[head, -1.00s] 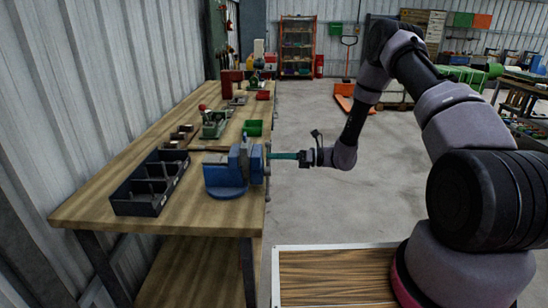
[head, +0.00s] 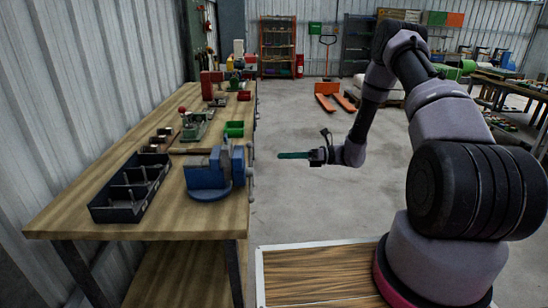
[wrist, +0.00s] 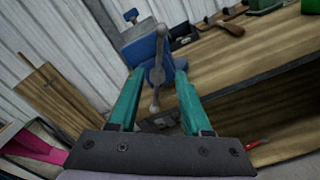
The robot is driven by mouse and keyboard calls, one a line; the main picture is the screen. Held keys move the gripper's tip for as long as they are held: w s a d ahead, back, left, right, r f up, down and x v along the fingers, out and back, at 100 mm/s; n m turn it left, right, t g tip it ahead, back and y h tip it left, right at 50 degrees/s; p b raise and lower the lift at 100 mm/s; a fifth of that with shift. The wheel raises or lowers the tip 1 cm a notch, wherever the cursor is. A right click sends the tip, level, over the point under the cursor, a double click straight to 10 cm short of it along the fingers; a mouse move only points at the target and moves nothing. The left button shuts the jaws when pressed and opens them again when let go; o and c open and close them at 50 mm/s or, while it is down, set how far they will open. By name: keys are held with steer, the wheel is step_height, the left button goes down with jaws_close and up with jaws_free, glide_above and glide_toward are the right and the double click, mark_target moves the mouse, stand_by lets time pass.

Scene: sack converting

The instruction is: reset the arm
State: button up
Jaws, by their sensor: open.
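My gripper (head: 294,155) has green fingers and is held level in the air, right of the workbench. In the wrist view its two fingers (wrist: 158,88) stand apart with nothing held between them. The blue vise (head: 212,172) sits at the bench's right edge, left of my fingertips, with a clear gap in the head view. In the wrist view the vise (wrist: 146,48) and its grey handle bar show beyond and between the fingers. My arm is bent, rising from the base and reaching down to the left.
The wooden workbench (head: 110,215) runs along the left wall. It carries a black divided tray (head: 128,190), a green bin (head: 234,129) and several tools. Grey floor is clear right of the bench. An orange pallet jack (head: 326,97) and shelves stand farther back.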

steer(key=shift+d, duration=0.3)
steer(key=s+d+r+n+g+h, duration=0.1)
steer(key=s+r+n+h, duration=0.4)
steer(key=r, duration=0.5)
steer(key=s+d+r+n+g+h, duration=0.1)
steer(key=s+r+n+g+h, duration=0.15)
steer(key=s+r+n, duration=0.6)
steer(key=s+d+r+n+t+h, duration=0.3)
steer(key=s+d+r+t+h, duration=0.1)
steer(key=r, duration=0.4)
steer(key=s+d+r+n+t+h, duration=0.4)
steer(key=s+d+r+t, duration=0.2)
steer(key=s+r, duration=0.3)
steer(key=shift+s+d+r, duration=0.15)
steer(key=shift+s+d, duration=0.1)
steer(key=shift+d, duration=0.05)
steer(key=shift+h, duration=0.25)
